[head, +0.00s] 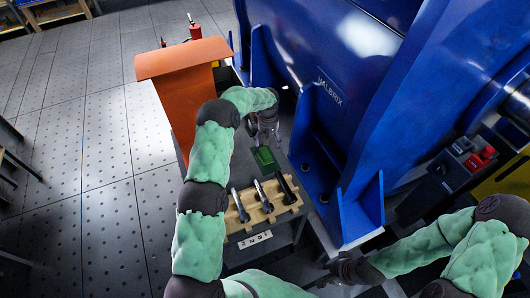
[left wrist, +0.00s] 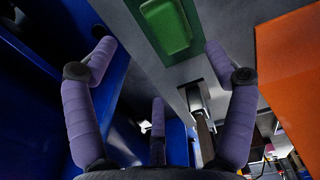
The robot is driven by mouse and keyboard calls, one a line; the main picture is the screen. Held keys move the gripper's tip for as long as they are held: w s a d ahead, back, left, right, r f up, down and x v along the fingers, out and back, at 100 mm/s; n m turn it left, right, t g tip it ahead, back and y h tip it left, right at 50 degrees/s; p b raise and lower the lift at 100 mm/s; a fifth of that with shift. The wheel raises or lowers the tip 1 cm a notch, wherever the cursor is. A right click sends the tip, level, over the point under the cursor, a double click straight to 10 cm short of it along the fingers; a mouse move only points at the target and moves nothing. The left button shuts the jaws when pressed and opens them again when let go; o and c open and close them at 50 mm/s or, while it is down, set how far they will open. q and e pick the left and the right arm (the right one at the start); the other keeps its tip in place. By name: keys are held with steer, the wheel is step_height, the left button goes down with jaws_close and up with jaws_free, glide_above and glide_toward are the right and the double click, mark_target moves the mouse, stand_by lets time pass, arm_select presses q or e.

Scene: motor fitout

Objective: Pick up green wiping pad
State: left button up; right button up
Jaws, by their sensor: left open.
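The green wiping pad (head: 264,155) lies on the dark grey top beside the blue machine. In the left wrist view the bright green pad (left wrist: 167,26) rests on a darker green flat piece at the top of the picture. My left gripper (head: 264,133) is just behind the pad in the head view and apart from it. In the left wrist view its purple fingers (left wrist: 158,80) are spread, with nothing between them. My right gripper (head: 345,271) is low at the bottom of the head view, far from the pad; its fingers are too dark to judge.
A wooden rack (head: 262,211) with several dark-handled tools stands in front of the pad. An orange panel (head: 180,92) rises to the left, also seen in the left wrist view (left wrist: 292,62). The blue machine (head: 345,75) closes the right side. A control box (head: 463,158) sits further right.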

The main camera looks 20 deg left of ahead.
mark_target(267, 152)
arm_select(q)
step_height(267, 152, down, 4)
steer(key=shift+f+b, duration=0.2)
steer(key=shift+b, duration=0.3)
steer(key=f, duration=0.1)
steer(key=f+b, duration=0.1)
steer(key=f, duration=0.1)
steer(key=f+b, duration=0.1)
steer(key=f, duration=0.1)
steer(key=shift+a, duration=0.25)
steer(key=c, duration=1.3)
